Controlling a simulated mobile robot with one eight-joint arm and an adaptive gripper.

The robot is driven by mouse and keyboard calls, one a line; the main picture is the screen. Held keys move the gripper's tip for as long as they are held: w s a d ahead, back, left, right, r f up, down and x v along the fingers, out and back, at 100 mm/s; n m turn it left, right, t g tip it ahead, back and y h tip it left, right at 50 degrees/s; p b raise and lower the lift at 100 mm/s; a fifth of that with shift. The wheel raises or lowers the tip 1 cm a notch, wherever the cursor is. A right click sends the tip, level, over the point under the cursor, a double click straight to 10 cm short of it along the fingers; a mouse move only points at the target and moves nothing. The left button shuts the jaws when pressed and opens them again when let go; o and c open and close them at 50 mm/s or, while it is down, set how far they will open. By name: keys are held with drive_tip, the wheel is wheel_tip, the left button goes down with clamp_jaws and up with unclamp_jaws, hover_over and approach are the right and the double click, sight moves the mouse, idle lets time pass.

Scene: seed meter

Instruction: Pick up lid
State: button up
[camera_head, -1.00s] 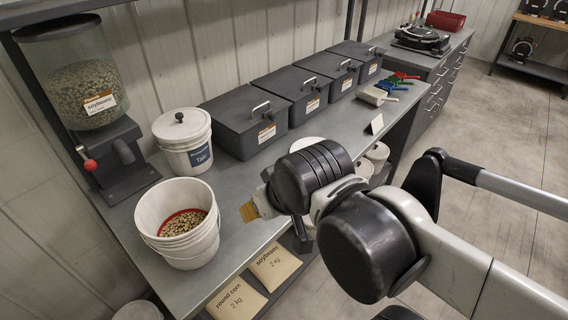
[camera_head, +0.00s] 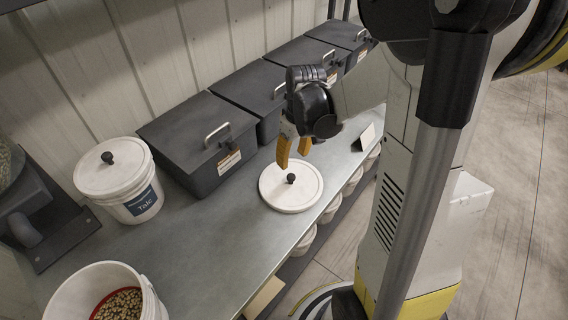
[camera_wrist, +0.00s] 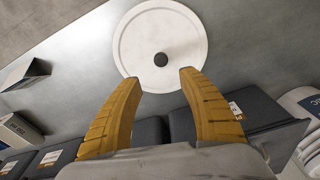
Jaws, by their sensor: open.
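A round white lid (camera_head: 291,186) with a small black knob lies flat on the grey bench top. The lid also shows at the top of the wrist view (camera_wrist: 160,30), with its knob near the middle. My gripper (camera_head: 294,158) is above the lid and points down, its two orange-yellow fingers apart. In the wrist view my gripper (camera_wrist: 155,85) is open and empty, and the knob appears just beyond the gap between the fingertips. The fingers look clear of the lid. A second lid with a black knob sits on the talc bucket (camera_head: 119,182).
Dark lidded bins (camera_head: 197,143) line the back of the bench (camera_head: 205,250) behind the lid. An open white bucket (camera_head: 66,291) with seeds stands at the front left. A small card (camera_head: 365,137) stands right of the lid. Bare bench lies left of the lid.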

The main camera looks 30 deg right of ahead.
sight(291, 176)
wheel_tip(291, 176, down, 3)
drive_tip(key=shift+a+b, duration=0.15)
drive_tip(key=shift+b, duration=0.25)
wheel_tip(291, 176, down, 6)
drive_tip(key=b, duration=0.2)
drive_tip(key=shift+b, duration=0.4)
drive_tip(key=shift+r, duration=0.1)
clamp_jaws()
